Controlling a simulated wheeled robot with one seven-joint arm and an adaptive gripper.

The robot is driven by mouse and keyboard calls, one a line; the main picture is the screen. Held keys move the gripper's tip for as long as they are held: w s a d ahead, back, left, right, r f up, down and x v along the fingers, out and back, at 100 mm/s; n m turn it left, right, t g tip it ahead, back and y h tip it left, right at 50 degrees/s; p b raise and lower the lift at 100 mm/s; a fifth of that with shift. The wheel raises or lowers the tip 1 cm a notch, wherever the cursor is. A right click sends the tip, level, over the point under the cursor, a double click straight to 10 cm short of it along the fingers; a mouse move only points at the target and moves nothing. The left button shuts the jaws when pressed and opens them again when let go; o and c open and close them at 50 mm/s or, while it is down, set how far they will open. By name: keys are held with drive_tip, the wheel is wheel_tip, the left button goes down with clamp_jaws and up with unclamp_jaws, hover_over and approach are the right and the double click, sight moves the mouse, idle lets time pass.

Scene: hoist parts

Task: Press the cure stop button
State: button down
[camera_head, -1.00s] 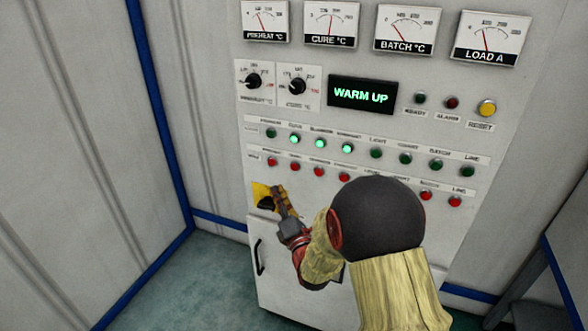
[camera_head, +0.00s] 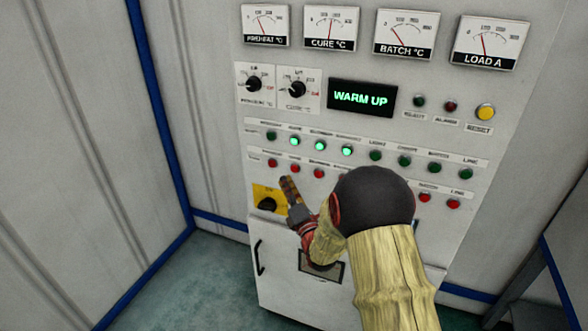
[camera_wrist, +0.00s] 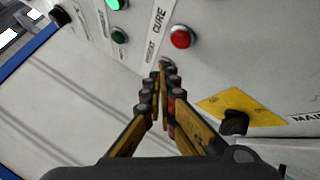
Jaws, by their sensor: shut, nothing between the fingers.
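The cure stop button is the second red button (camera_head: 295,168) from the left in the lower row. In the wrist view the red button (camera_wrist: 181,37) sits beside the "CURE" label, just above and right of my fingertips. My gripper (camera_head: 286,181) is shut and empty, just below that row. In the wrist view its fingertips (camera_wrist: 160,72) meet in front of the panel and partly hide the area to the button's lower left. I cannot tell whether the tips touch the panel; they appear clear of the cure button.
A yellow plate with a black main switch (camera_head: 268,205) lies below left of my gripper. A dark green button (camera_wrist: 118,36) and a lit green one (camera_wrist: 116,4) are in the row above. The display (camera_head: 361,97) reads "WARM UP". My arm hides several red buttons.

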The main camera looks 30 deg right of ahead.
drive_tip(key=shift+w+d+b, duration=0.6)
drive_tip(key=shift+w+d, duration=0.1)
drive_tip(key=shift+d, duration=0.25)
drive_tip(key=shift+w+d+b, duration=0.55)
drive_tip(key=shift+d+b, duration=0.15)
drive_tip(key=shift+b, duration=0.45)
idle(1.6)
drive_tip(key=shift+a, duration=0.1)
drive_tip(key=shift+s+a+b, duration=0.5)
drive_tip(key=shift+s+a, duration=0.05)
drive_tip(key=shift+a, duration=0.05)
drive_tip(key=s+a+b, duration=0.1)
drive_tip(key=a, duration=0.1)
drive_tip(key=s+a+b, duration=0.1)
drive_tip(key=s+a, duration=0.1)
idle(0.6)
